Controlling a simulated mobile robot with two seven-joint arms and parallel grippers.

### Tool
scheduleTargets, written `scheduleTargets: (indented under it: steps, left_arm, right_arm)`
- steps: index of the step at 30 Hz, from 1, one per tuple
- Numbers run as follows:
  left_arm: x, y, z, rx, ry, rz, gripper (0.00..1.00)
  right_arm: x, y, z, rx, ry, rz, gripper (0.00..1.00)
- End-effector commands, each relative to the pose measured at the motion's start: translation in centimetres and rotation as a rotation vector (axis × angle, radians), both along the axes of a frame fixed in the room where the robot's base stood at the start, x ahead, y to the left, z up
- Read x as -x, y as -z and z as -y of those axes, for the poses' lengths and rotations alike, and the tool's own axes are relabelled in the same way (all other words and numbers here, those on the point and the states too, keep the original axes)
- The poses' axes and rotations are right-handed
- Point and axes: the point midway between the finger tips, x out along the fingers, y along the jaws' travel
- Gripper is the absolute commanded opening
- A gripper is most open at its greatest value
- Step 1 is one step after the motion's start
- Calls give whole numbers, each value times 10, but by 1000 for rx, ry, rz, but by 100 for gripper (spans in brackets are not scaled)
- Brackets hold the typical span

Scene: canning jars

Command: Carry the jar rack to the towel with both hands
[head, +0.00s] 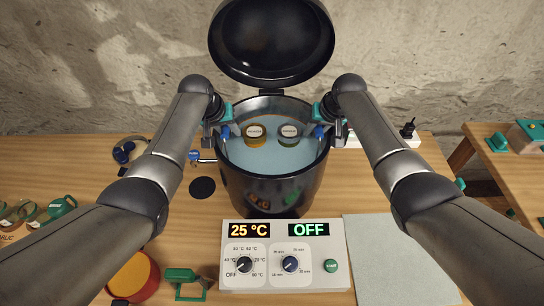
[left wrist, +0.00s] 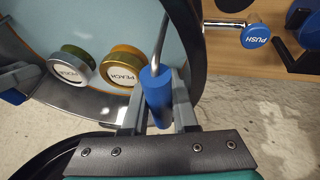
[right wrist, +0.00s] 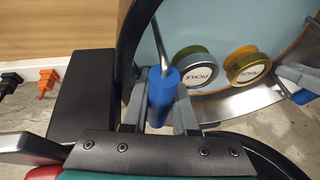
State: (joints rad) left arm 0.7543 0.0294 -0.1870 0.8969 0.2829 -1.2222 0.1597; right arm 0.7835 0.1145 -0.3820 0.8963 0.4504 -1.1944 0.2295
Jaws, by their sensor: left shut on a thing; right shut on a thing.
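The jar rack sits inside the black pot (head: 268,185), in pale blue water; only its metal rods and blue handles show clearly. My left gripper (head: 222,132) is shut on one blue rack handle (left wrist: 156,92), at the pot's left inner side. My right gripper (head: 322,132) is shut on the other blue handle (right wrist: 162,95), at the right inner side. Two jars stand between them: one with a gold PEACH lid (head: 255,132) and one with a silver PICKLE lid (head: 288,131). The towel is the pale grey cloth (head: 395,255) at the front right of the table.
The pot's lid (head: 270,42) stands open behind it. A control panel (head: 283,255) reading 25 °C and OFF lies in front. A blue PUSH tap (head: 195,156) juts from the pot's left. A black disc (head: 202,188) lies nearby. The towel is bare where visible.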

Motion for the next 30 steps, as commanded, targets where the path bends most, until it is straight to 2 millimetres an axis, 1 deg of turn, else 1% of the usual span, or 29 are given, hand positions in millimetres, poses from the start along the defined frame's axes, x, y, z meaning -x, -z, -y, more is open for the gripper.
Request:
scheduleTargets:
  steps: [11,30]
  left_arm:
    - [-1,-8,0,1,-1,5,0]
    - [-2,-50,0,0,0,6,0]
  right_arm:
    - [-1,-8,0,-2,-1,5,0]
    - [-2,-50,0,-2,0,6,0]
